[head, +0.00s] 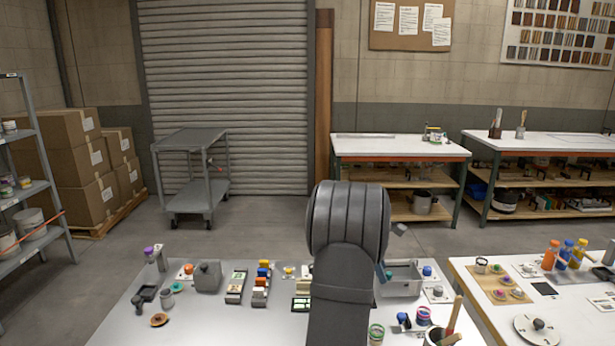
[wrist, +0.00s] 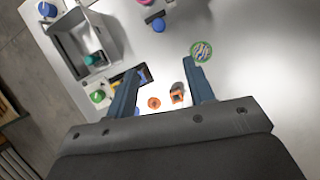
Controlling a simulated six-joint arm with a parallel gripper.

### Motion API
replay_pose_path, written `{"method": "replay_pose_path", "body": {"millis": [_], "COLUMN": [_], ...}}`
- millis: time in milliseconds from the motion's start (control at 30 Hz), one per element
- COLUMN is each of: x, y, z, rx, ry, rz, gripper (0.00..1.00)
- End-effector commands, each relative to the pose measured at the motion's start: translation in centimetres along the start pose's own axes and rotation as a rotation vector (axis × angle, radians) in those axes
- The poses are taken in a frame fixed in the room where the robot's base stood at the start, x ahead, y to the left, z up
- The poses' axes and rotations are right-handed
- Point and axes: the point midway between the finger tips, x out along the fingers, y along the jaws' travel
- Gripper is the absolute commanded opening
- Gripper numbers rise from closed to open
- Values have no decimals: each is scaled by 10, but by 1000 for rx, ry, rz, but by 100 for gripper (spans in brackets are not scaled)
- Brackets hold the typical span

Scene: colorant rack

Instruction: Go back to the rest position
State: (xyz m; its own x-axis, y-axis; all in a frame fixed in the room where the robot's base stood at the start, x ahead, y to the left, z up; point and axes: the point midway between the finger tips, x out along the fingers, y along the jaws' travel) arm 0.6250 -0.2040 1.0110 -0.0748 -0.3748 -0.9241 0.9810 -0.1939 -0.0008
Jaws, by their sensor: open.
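My gripper (wrist: 161,70) is open in the wrist view. Its two blue-grey fingers stand wide apart over the white table, with nothing between the tips. In the head view my raised arm hides most of the gripper; only small parts show to its right. An orange ring (wrist: 154,103) and a small orange-brown piece (wrist: 178,94) lie on the table, seen between the fingers. A round green-rimmed item (wrist: 201,51) shows just beyond the right fingertip. A grey open bin (wrist: 84,42) with a teal item in it stands to the left; it also shows in the head view (head: 402,279).
The white table (head: 215,318) carries a grey box (head: 208,276), colour-block racks (head: 236,286) and a cup of brushes (head: 440,338). A second table (head: 480,292) with bottles stands to the right. A grey cart (head: 190,140) and workbenches stand behind; floor lies between.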

Motion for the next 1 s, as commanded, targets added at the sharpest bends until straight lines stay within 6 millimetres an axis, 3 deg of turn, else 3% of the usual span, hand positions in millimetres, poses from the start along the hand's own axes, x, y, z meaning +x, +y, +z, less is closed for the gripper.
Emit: {"method": "replay_pose_path", "body": {"millis": [33,67,900,1000], "x": [-12,-9,166,173], "y": [0,0,-1,4], "z": [0,0,1,20], "rx": [1,0,1,6], "ry": [0,0,-1,-1], "rz": [4,-1,-3,0], "gripper": [49,49,49,49]}}
